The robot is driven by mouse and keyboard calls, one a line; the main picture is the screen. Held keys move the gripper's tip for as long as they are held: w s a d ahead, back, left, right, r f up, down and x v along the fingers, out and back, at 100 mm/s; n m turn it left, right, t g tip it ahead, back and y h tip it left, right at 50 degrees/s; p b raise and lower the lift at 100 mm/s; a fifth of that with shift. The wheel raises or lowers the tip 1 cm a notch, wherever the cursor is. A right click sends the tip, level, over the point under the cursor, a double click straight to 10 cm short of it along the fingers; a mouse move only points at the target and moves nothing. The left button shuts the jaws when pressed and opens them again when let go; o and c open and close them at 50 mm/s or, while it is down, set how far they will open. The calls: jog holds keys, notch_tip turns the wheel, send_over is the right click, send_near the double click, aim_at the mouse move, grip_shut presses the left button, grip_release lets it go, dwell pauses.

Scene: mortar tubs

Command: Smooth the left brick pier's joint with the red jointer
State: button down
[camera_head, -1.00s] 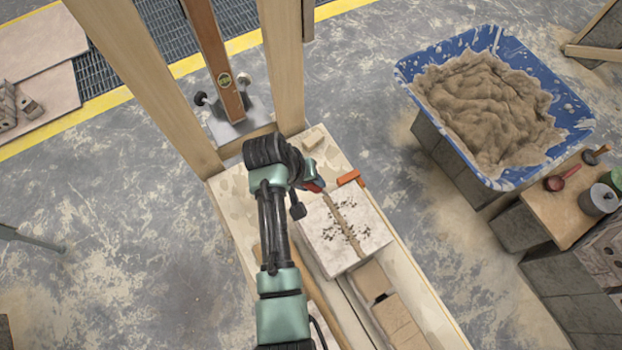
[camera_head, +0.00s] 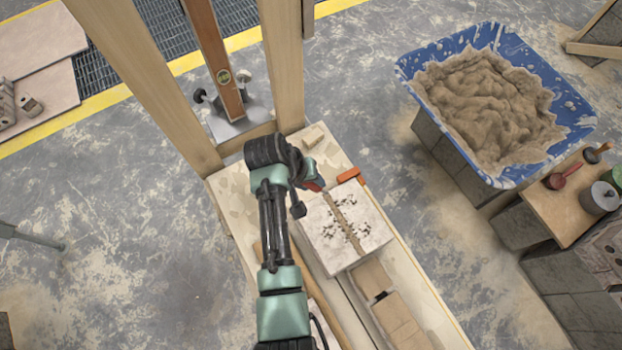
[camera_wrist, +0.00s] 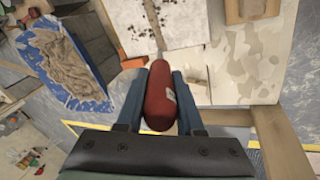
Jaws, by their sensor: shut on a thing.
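My gripper (camera_head: 314,184) is shut on the red jointer, whose red handle (camera_wrist: 160,98) sits between the two blue-grey fingers in the wrist view. A bit of the red handle (camera_head: 317,186) shows in the head view. A pale block-like pier (camera_head: 368,228) stands just below and right of my gripper. A brown mortar joint (camera_head: 345,222) runs down its top, with dark crumbs on both sides. The joint also shows beyond the handle in the wrist view (camera_wrist: 152,18). The handle points along the joint's near end. I cannot tell whether the jointer's tip touches the mortar.
An orange tool (camera_head: 350,175) lies at the pier's far edge. Tan bricks (camera_head: 396,318) stand in front of the pier. Wooden posts (camera_head: 282,65) and a spirit level (camera_head: 215,62) rise behind. A blue mortar tub (camera_head: 425,108) stands to the right. The floor at left is mostly clear.

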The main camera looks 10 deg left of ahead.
jog(key=shift+f, duration=0.65)
dwell(0.6)
jog(key=shift+s, duration=0.1)
jog(key=shift+s+d+p, duration=5.4)
jog(key=shift+s+d, duration=0.1)
jog(key=shift+s, duration=2)
jog(key=w+a+r+p, duration=0.2)
jog(key=w+r+p, duration=0.1)
jog(key=r+p, duration=0.2)
jog(key=shift+w+a+r, duration=0.15)
jog(key=shift+w+r, duration=0.05)
jog(key=shift+r, duration=0.25)
